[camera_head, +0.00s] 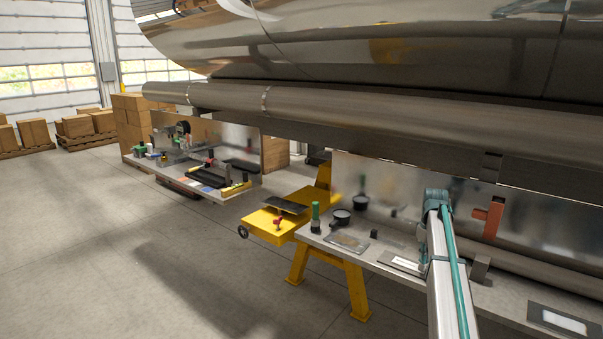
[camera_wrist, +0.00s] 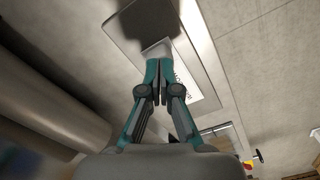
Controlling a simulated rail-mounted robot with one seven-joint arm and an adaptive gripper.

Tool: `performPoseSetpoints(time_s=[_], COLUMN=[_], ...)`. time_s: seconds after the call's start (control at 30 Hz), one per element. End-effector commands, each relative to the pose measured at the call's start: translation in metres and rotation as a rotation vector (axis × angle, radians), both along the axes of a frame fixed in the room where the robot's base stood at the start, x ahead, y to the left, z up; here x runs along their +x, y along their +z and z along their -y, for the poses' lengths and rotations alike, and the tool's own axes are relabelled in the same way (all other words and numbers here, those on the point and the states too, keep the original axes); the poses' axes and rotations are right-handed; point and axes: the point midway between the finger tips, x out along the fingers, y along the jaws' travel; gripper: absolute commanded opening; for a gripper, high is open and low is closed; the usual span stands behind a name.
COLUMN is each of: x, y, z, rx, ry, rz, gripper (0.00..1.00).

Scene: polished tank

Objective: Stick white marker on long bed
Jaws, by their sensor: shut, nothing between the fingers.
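A flat grey plate with a white marker on it (camera_head: 405,263) lies on the near bench in the head view, left of my arm. In the wrist view my gripper (camera_wrist: 157,67) is shut and empty, with its teal fingertips over a flat plate (camera_wrist: 118,32). A white patch (camera_wrist: 160,49) with dark lettering beside it shows on that plate, partly behind the fingers and in dark shadow. I cannot tell whether the tips touch it. A second plate with a white panel (camera_head: 563,321) lies at the bench's right end. I cannot tell which surface is the long bed.
The near bench (camera_head: 480,285) also holds a green bottle (camera_head: 315,217), black cups (camera_head: 340,218) and a dark panel (camera_head: 346,242). An orange-red bracket (camera_head: 492,218) stands behind my arm. The polished tank (camera_head: 400,45) overhangs the bench. A yellow cart (camera_head: 270,226) stands left; open floor lies beyond.

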Motion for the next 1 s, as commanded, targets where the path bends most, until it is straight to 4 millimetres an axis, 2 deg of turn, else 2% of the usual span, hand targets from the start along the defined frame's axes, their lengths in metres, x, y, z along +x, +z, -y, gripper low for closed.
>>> performPoseSetpoints(time_s=[0.27, 1.0], x=[-0.001, 0.0], y=[0.004, 0.057], z=[0.0, 0.0], rx=[0.001, 0.001], ry=[0.0, 0.0], rz=[-0.003, -0.001], gripper=[0.0, 0.0])
